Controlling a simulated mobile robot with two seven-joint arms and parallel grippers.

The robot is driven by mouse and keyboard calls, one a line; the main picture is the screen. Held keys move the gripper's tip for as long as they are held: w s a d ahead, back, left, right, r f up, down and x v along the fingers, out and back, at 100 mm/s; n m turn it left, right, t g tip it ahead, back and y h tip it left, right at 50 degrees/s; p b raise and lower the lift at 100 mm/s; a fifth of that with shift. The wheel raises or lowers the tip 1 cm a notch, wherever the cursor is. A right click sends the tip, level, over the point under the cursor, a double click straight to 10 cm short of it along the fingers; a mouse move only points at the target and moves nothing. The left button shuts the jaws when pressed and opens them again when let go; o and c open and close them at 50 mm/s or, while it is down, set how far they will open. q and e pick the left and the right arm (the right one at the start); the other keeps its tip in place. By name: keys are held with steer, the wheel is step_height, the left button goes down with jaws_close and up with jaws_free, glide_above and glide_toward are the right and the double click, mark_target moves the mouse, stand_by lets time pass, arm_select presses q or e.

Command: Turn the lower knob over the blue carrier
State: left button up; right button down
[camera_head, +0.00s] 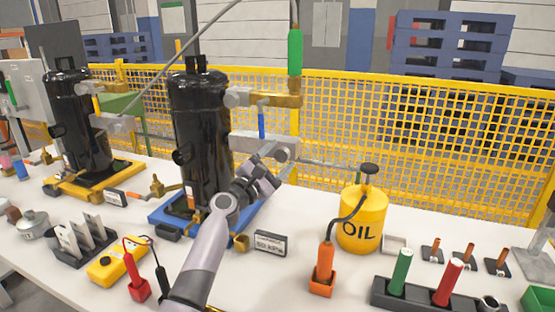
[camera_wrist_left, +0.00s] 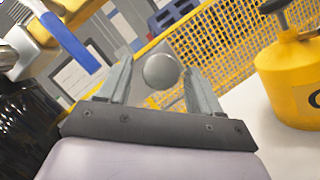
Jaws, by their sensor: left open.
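The blue carrier (camera_head: 160,219) stands on the table under a tall black compressor (camera_head: 199,130). A pale grey fitting with a rounded end, the lower knob (camera_head: 284,149), sticks out on the compressor's right side, below a brass valve (camera_head: 275,100) with a blue lever (camera_head: 261,122). My left gripper (camera_head: 270,166) is close to this knob, partly hiding it in the head view. In the left wrist view the round grey knob end (camera_wrist_left: 160,71) shows between the open fingers, with a gap at each side. The blue lever is at upper left there (camera_wrist_left: 70,42). My right gripper is not in view.
A yellow oil can (camera_head: 362,222) stands to the right, its thin spout pointing toward my gripper. A second black compressor (camera_head: 80,125) on a yellow carrier (camera_head: 62,190) is at left. A small label sign (camera_head: 270,243) stands in front. Yellow mesh fencing (camera_head: 400,120) runs behind.

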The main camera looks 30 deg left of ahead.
arm_select(q)
steer(key=v, duration=0.7)
stand_by(0.6)
